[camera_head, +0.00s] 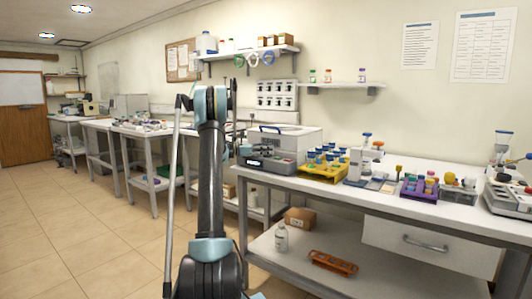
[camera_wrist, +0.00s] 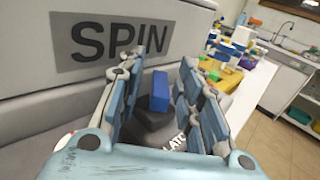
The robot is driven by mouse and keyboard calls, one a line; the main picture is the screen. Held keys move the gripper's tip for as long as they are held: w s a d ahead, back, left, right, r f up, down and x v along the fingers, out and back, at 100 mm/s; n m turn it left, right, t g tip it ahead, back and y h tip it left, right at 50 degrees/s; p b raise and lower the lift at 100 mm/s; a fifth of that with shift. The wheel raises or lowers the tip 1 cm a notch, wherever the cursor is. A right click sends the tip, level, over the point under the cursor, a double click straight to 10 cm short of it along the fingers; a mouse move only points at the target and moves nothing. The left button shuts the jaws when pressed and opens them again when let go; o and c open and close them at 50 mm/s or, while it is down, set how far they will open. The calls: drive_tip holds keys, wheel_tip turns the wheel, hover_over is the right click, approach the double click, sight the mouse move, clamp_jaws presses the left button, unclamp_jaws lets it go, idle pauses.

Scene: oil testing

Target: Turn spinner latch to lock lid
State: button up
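The spinner (camera_head: 298,143) is a pale grey box with a dark control panel, standing at the left end of the long bench in the head view. In the wrist view its wall carries a "SPIN" label (camera_wrist: 110,38). The spinner latch (camera_wrist: 160,92) is a blue bar on a dark base with partly hidden white lettering. My gripper (camera_wrist: 163,75) is open, with one finger on each side of the blue bar and visible gaps between. The gripper's contact with the base cannot be told. In the head view my arm hides most of the gripper.
A yellow rack (camera_head: 322,172) of blue-capped bottles stands just right of the spinner. A purple rack (camera_head: 418,190) and other lab items crowd the bench farther right. A shelf (camera_head: 250,53) hangs above. The tiled floor (camera_head: 85,225) at left is clear.

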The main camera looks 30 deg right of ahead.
drive_tip(key=shift+t, duration=0.3)
drive_tip(key=n+t+h, duration=0.1)
drive_tip(key=n+t, duration=0.3)
drive_tip(key=t, duration=0.2)
drive_tip(key=shift+s, duration=0.1)
drive_tip(key=shift+n+t+y, duration=0.4)
drive_tip(key=shift+n+t, duration=2)
drive_tip(key=shift+t, duration=1.3)
drive_tip(key=v, duration=1.8)
drive_tip(key=s+a+f+m+g+y, duration=0.2)
drive_tip(key=s+a+f+m+y, duration=0.2)
drive_tip(key=s+a+m, duration=0.5)
drive_tip(key=shift+s+y, duration=0.5)
drive_tip(key=shift+s, duration=0.3)
